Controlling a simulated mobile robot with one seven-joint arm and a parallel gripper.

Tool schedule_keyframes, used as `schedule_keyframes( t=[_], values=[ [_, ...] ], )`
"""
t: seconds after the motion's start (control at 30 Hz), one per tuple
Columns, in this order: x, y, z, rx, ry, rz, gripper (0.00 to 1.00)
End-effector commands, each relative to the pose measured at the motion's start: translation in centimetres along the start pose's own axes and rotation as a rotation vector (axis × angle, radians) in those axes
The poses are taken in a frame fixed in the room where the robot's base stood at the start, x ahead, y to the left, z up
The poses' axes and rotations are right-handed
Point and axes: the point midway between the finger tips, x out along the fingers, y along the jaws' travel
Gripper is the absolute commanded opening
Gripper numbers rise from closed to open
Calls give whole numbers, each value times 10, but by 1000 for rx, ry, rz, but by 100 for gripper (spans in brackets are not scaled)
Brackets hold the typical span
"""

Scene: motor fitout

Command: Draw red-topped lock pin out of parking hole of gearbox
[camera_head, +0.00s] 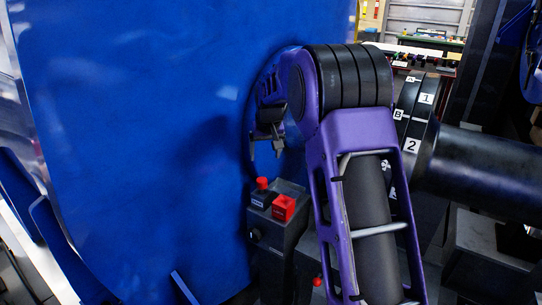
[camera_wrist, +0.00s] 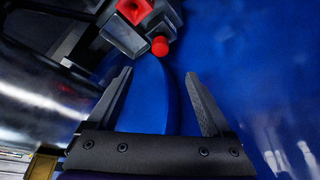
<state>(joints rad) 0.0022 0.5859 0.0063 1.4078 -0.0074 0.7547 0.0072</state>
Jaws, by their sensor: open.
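A round red knob (camera_head: 262,184) and a red block (camera_head: 284,207) sit on top of a dark box (camera_head: 277,228) in the head view, each beside a small label too small to read. In the wrist view the knob (camera_wrist: 160,46) lies beyond the fingertips, with the red block (camera_wrist: 133,10) to its upper left. A smaller red tip (camera_head: 317,281) shows lower down beside my arm. I cannot tell which red-topped part is the lock pin; no parking hole is clearly visible. My gripper (camera_head: 268,148) is open and empty above the box, also seen in the wrist view (camera_wrist: 160,75).
A large blue curved surface (camera_head: 140,130) fills the left. A dark shaft (camera_head: 485,170) and a ring with labels (camera_head: 412,125) stand at the right, behind my arm. A shiny dark cylinder (camera_wrist: 40,100) lies left in the wrist view. Space between the fingers and knob looks clear.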

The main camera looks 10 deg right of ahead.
Motion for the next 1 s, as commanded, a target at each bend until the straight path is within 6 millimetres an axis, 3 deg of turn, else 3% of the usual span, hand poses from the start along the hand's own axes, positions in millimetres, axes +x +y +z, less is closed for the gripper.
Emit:
schedule_keyframes(
  t=[0.17, 0.8, 1.0],
  values=[
    [19, 0, 1, -1, -4, -1, 84],
    [143, 0, 1, 0, -2, -1, 84],
    [166, 0, 0, 0, -1, -1, 84]
  ],
)
